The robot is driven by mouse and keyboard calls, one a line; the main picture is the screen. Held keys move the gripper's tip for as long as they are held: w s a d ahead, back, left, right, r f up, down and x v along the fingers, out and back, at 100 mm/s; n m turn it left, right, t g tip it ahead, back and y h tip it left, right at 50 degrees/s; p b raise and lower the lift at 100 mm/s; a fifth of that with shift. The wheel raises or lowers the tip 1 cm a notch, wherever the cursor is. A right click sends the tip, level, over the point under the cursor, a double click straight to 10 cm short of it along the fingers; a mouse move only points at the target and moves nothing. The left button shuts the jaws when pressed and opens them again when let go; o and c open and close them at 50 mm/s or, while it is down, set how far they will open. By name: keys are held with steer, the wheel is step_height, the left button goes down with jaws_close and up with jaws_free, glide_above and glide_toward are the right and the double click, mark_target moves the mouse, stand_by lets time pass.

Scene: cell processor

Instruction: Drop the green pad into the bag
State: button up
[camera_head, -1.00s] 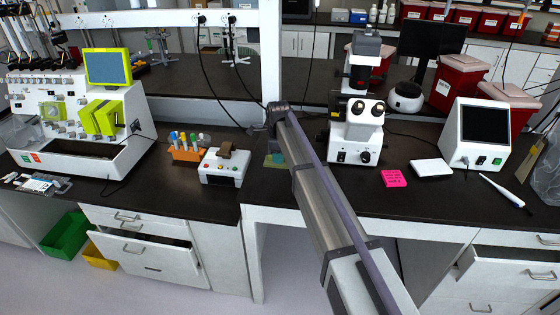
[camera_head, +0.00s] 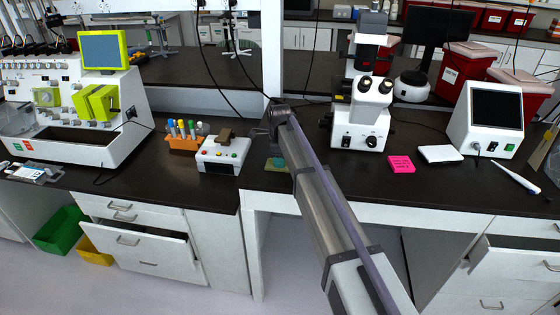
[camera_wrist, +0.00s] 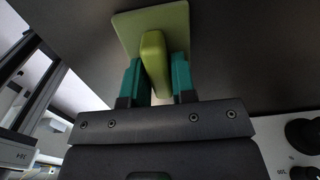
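The green pad (camera_wrist: 181,28) is a flat plate with a raised yellow-green grip block, seen at the top of the wrist view. In the head view the pad (camera_head: 272,164) is a small green patch on the dark bench, partly hidden by my arm. My gripper (camera_wrist: 155,80) has its two teal fingers on either side of the block. The fingers are very close to it; whether they press on it is unclear. My gripper (camera_head: 280,161) is mostly hidden in the head view. A clear bag-like item (camera_head: 14,120) shows at the left edge, by the white processor.
Left of my arm stand a white button box (camera_head: 222,155) and an orange tube rack (camera_head: 184,139). A white processor (camera_head: 70,95) is farther left. Right of it are a microscope (camera_head: 362,112), pink notes (camera_head: 401,164) and a white monitor (camera_head: 487,120). Clear plastic (camera_head: 549,160) lies at the right edge.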

steer(key=o, duration=0.3)
step_height(320, 180, up, 13)
steer(key=p, duration=1.3)
steer(key=s+d+n, duration=0.6)
steer(key=s+d, duration=0.1)
steer(key=s, duration=0.4)
steer(key=s+d+n, duration=0.6)
steer(key=s+d, duration=0.2)
steer(key=s, duration=0.4)
steer(key=s+d+n, duration=0.6)
steer(key=s+d, duration=0.2)
steer(key=s, duration=0.3)
steer(key=shift+s+d+f+n+b, duration=0.15)
steer(key=shift+f+n+b, duration=0.15)
steer(key=shift+n, duration=0.1)
steer(key=shift+o, duration=1.2)
steer(key=o, duration=0.7)
steer(key=shift+w, duration=0.2)
